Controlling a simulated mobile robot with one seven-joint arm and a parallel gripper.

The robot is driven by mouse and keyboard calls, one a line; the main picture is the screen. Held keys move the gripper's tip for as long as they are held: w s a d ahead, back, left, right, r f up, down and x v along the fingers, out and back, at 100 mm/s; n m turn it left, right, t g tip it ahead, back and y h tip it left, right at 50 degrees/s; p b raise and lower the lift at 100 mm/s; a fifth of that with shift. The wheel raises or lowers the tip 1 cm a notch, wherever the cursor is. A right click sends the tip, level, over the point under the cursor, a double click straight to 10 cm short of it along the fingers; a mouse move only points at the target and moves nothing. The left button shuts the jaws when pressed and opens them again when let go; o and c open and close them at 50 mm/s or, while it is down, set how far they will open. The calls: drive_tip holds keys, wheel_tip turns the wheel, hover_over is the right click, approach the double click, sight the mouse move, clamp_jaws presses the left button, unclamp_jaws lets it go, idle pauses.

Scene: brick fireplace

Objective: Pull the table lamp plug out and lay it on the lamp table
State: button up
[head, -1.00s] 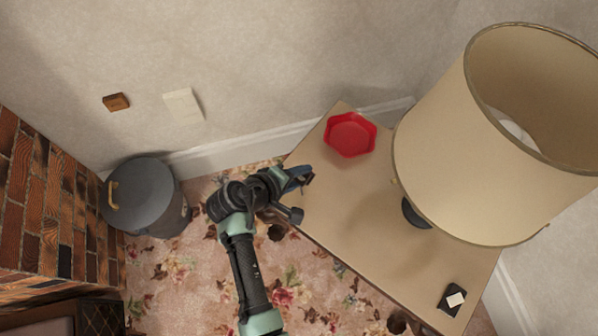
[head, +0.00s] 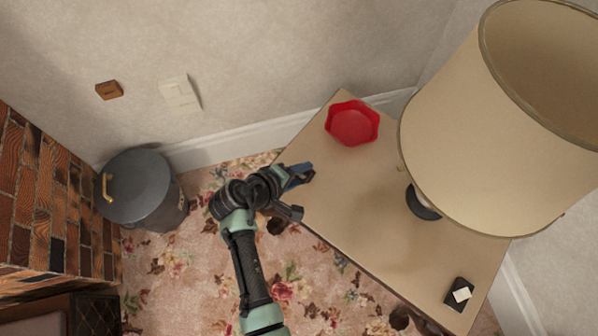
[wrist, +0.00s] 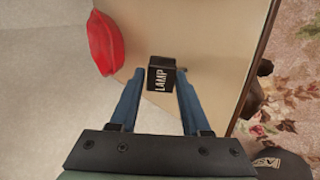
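The black plug, marked LAMP (wrist: 161,74), sits between my fingertips in the wrist view, with the tabletop behind it. My gripper (wrist: 161,80) appears shut on it, with its blue fingers close to both sides. In the head view my gripper (head: 308,174) is over the left edge of the lamp table (head: 345,215); the plug cannot be made out there. The table lamp (head: 490,130) has a large beige shade and a dark base on the table. A pale wall plate (head: 180,94) has no plug visible in it.
A red hexagonal dish (head: 352,123) stands at the table's back corner. A small black box with a pale top (head: 460,294) lies near the right front. A grey lidded bin (head: 145,190) stands on the floor by the brickwork (head: 50,200). The middle tabletop is clear.

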drive_tip(key=o, duration=0.4)
drive_tip(key=p+v, duration=0.5)
drive_tip(key=v, duration=0.8)
